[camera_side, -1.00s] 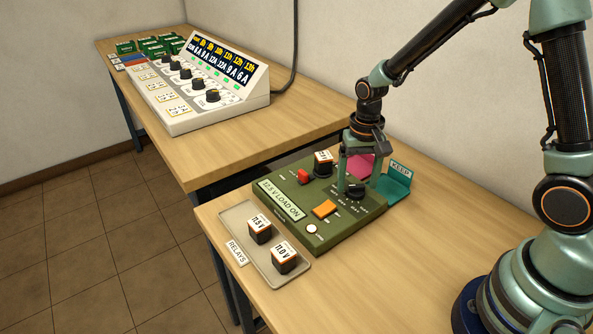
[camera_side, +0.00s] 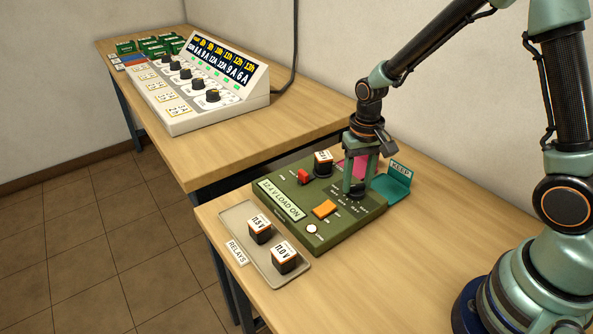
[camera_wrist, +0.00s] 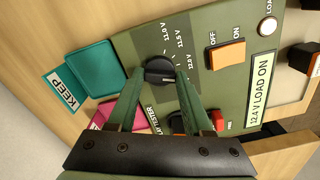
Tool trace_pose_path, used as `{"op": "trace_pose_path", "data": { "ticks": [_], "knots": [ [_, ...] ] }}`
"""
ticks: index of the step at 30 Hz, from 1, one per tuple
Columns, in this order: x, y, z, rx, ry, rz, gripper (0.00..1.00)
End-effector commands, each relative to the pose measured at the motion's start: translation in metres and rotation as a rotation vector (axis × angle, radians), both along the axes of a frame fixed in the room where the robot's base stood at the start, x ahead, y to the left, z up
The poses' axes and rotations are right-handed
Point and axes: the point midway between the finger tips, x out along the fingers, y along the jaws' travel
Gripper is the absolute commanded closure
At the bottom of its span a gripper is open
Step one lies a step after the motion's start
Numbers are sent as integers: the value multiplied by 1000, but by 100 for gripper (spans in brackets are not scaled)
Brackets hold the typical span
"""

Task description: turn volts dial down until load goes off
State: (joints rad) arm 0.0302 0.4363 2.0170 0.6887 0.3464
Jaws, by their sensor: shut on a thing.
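The green tester box (camera_side: 345,222) stands on the near table. Its display (camera_side: 281,199) reads 12.4 V LOAD ON, and the same display shows in the wrist view (camera_wrist: 262,92). A relay (camera_side: 323,163) sits upright at the back of the box.
An orange switch (camera_side: 325,208), a red part (camera_side: 304,177) and a round white lamp (camera_side: 311,229) are on the box. A RELAYS tray (camera_side: 243,260) holds relays marked 11.5 V and 11.0 V. A teal KEEP tray (camera_side: 390,187) and a pink tray (camera_wrist: 100,118) are close to my gripper.

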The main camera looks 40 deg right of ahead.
Motion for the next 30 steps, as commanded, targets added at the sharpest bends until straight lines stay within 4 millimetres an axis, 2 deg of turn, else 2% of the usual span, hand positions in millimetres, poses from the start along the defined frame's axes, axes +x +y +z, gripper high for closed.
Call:
{"op": "trace_pose_path", "data": {
  "ticks": [15,30],
  "knots": [
    [0,-1,0,0,-1,314,100],
    [1,-1,0,-1,-2,378,100]
  ]
}}
